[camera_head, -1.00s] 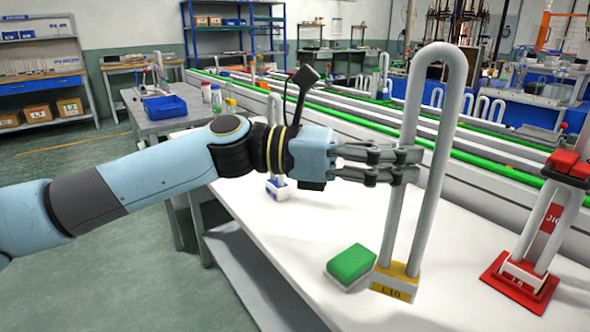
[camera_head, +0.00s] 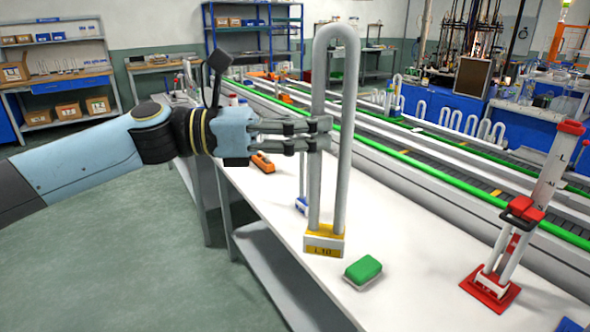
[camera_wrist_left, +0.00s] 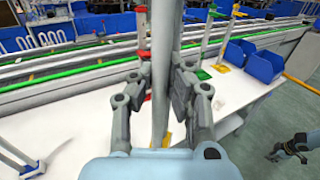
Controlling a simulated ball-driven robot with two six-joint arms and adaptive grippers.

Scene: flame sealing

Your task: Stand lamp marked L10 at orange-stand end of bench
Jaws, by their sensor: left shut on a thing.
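The lamp marked L10 (camera_head: 345,170) is a tall grey-white U-shaped tube on a yellow-and-white base (camera_head: 323,246). My left gripper (camera_head: 325,133) is shut on one leg of the tube and holds the lamp upright over the bench (camera_head: 400,300), left of the green block. Whether its base touches the bench I cannot tell. The left wrist view shows the tube (camera_wrist_left: 160,75) between the fingers. An orange object (camera_head: 262,162) lies at the bench's far end, partly behind my gripper. In the left wrist view, a dark gripper (camera_wrist_left: 290,148), seemingly my right, shows at the lower right.
A green-topped block (camera_head: 362,270) lies right of the lamp base. A blue-and-white stand (camera_head: 301,205) is behind the lamp. A red stand (camera_head: 490,290) holding a lamp is at the right. A green-railed conveyor (camera_head: 430,180) runs behind the bench.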

